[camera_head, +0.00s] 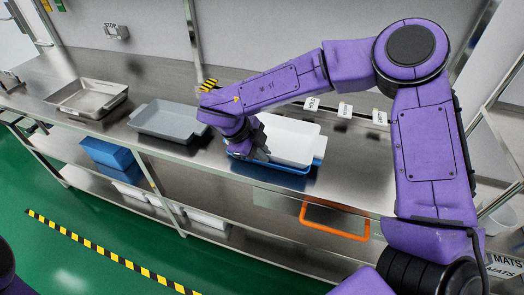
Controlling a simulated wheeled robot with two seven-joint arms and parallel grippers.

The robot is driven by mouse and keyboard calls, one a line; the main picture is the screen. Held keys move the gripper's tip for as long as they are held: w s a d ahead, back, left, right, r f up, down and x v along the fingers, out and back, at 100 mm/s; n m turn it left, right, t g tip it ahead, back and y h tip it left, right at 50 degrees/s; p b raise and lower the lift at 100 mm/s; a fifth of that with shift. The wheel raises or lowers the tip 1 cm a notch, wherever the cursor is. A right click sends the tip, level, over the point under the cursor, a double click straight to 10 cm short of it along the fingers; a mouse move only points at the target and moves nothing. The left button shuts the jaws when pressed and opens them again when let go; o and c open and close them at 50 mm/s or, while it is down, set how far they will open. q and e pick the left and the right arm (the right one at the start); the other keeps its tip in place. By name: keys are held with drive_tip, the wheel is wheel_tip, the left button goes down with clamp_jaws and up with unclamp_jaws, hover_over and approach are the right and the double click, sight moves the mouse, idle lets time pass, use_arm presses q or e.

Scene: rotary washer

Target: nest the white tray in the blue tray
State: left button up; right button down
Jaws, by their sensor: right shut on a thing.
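The white tray (290,139) sits over the blue tray (289,168) on the steel counter. The blue tray's rim shows along the front and at the right end beneath the white one. The white tray appears slightly tilted or offset; I cannot tell whether it rests fully inside. My right gripper (262,153) reaches in from the right and is shut on the white tray at its left end. The fingers hide that end and part of the blue rim. My left gripper is out of view; only a dark purple part of me shows at the lower left.
A grey tray (169,122) stands left of the blue tray, and a steel pan (87,97) farther left. White label cards (345,110) stand behind. Blue bins (106,153) sit on the lower shelf. Counter right of the trays is clear.

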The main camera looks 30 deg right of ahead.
drive_tip(key=shift+s+d+f, duration=0.1)
drive_tip(key=shift+f, duration=0.3)
drive_tip(key=c, duration=1.2)
unclamp_jaws()
drive_tip(key=shift+s, duration=0.1)
drive_tip(key=v, duration=1.1)
drive_tip(key=shift+w+r+b, duration=0.1)
drive_tip(key=shift+w+b, duration=0.15)
drive_tip(key=shift+b, duration=0.1)
